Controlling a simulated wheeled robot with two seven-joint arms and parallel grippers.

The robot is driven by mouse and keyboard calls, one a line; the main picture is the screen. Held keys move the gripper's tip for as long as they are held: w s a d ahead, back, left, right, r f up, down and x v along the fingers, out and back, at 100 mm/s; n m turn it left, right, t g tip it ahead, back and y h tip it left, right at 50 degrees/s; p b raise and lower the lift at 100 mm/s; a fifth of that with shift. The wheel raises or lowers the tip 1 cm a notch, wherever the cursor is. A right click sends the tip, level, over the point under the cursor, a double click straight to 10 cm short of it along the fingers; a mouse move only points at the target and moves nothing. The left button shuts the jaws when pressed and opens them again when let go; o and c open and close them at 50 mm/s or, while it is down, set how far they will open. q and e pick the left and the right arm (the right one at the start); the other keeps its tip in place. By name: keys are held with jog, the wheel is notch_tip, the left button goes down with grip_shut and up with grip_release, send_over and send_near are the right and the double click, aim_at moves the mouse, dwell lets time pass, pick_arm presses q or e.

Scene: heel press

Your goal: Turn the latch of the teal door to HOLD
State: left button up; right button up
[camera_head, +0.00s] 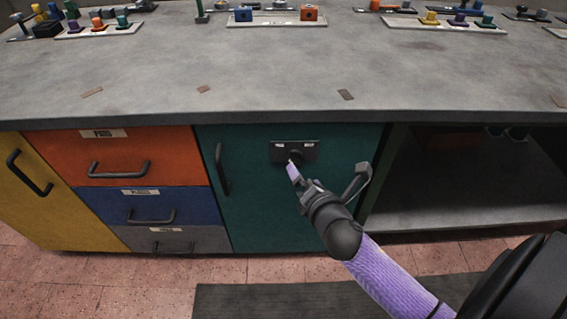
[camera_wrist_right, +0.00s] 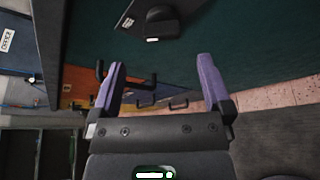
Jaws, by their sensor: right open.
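The teal door (camera_head: 250,200) is shut in the front of the bench, with a dark bar handle (camera_head: 222,168) at its left. Its latch is a dark plate (camera_head: 280,153) with a dark knob and two small pale labels, too small to read. My right gripper (camera_head: 294,172) is just below and in front of the knob, its purple finger partly overlapping the latch. In the right wrist view it (camera_wrist_right: 160,82) is open and empty, and the latch knob (camera_wrist_right: 160,24) lies beyond the fingertips, apart from them. My left gripper is out of view.
Orange (camera_head: 60,150), blue (camera_head: 180,203) and grey drawers are left of the door, with a yellow front (camera_head: 60,215) further left. An open shelf (camera_head: 450,190) is at the right. The worktop (camera_head: 280,70) holds trays of small parts at the back.

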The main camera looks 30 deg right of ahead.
aim_at(296, 164)
jog(key=x, duration=0.2)
jog(key=b+x, duration=0.2)
jog(key=x, duration=0.1)
jog(key=shift+w+d+f, duration=0.1)
jog(key=shift+w+f, duration=0.1)
jog(key=shift+f, duration=0.2)
jog(key=shift+w+d+b, duration=0.1)
jog(key=shift+w+b, duration=0.25)
jog(key=shift+w, duration=0.2)
jog(key=shift+c, duration=1.4)
jog(key=c, duration=1)
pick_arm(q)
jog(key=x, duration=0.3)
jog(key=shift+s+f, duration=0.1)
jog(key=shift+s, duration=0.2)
pick_arm(e)
jog(key=shift+o, duration=0.2)
